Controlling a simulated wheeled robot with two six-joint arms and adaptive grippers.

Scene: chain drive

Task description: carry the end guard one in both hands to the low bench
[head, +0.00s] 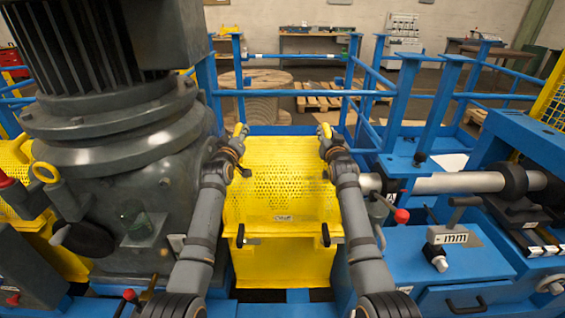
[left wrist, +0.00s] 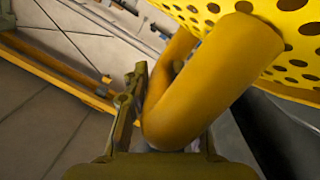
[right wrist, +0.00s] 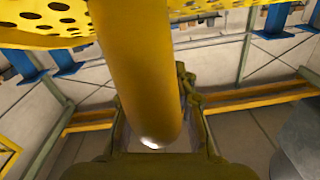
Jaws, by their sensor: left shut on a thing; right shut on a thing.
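The end guard one (head: 282,190) is a yellow perforated cover with black handles on its front, in the middle of the head view. My left gripper (head: 240,140) is at its upper left and my right gripper (head: 328,140) at its upper right. In the left wrist view my left gripper (left wrist: 165,145) is shut on a yellow bar handle (left wrist: 215,75) of the guard. In the right wrist view my right gripper (right wrist: 155,145) is shut on another yellow bar handle (right wrist: 135,60). Whether the guard's bottom touches anything is hidden. I cannot single out the low bench.
A large grey motor and gearbox (head: 120,170) stands close on the left. A shaft (head: 460,183) and blue machine frame (head: 440,255) are close on the right. Blue railings (head: 290,92) stand behind the guard. A cable drum (head: 255,92) and pallet (head: 320,103) lie beyond.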

